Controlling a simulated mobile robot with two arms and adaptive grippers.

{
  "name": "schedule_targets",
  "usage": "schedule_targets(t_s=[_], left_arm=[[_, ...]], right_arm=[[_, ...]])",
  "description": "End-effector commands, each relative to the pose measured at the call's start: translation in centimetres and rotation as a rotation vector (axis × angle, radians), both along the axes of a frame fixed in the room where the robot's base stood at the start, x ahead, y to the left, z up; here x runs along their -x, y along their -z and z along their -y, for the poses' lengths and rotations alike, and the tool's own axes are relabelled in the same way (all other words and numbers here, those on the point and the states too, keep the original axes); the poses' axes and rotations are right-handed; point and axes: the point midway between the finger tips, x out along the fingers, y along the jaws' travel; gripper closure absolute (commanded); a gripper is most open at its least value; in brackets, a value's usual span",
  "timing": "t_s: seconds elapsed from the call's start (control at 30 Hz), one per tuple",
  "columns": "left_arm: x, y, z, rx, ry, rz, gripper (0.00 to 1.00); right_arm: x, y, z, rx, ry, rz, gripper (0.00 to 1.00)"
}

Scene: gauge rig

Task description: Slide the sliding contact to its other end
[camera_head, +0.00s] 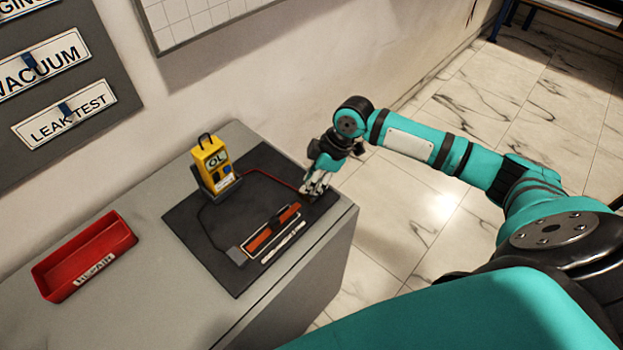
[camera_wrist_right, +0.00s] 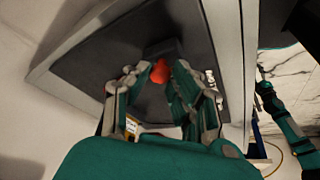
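The orange bar (camera_head: 262,238) of the gauge rig lies on a dark mat (camera_head: 190,222) in the head view, with a dark piece around its middle. I cannot tell for certain which part is the sliding contact. A grey block (camera_head: 237,257) sits at its near left end. My right gripper (camera_head: 312,190) is low over the mat's right corner, apart from the bar. In the right wrist view its fingers (camera_wrist_right: 162,72) are on either side of a red piece (camera_wrist_right: 159,71) in front of a dark block (camera_wrist_right: 163,48). Whether they grip it is unclear. My left gripper is not in view.
A yellow meter (camera_head: 212,160) reading OL stands at the mat's back, with a red wire (camera_head: 265,175) running towards my right gripper and a dark wire to the grey block. A pale strip (camera_head: 283,243) lies beside the bar. A red REPAIR bin (camera_head: 85,255) stands left.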

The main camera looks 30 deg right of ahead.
Motion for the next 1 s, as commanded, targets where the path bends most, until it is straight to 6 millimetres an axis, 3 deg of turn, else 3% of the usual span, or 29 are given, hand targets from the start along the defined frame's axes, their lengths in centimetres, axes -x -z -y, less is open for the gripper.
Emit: schedule_targets(t_s=[0.1,0.4,0.7,0.97,1.0], left_arm=[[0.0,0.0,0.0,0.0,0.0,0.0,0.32],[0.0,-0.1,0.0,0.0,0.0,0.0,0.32],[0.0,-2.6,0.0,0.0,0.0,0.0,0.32],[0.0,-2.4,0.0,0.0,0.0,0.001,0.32],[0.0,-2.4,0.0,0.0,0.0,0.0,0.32]], right_arm=[[0.0,0.0,0.0,0.0,0.0,-0.001,1.0],[0.1,-0.1,-0.1,0.0,0.0,-0.001,1.0],[1.4,-0.2,-3.9,-0.004,-0.004,-0.003,1.0],[1.7,0.1,-4.5,-0.012,-0.008,-0.006,1.0],[1.7,0.1,-4.5,-0.012,-0.008,-0.007,0.76]])
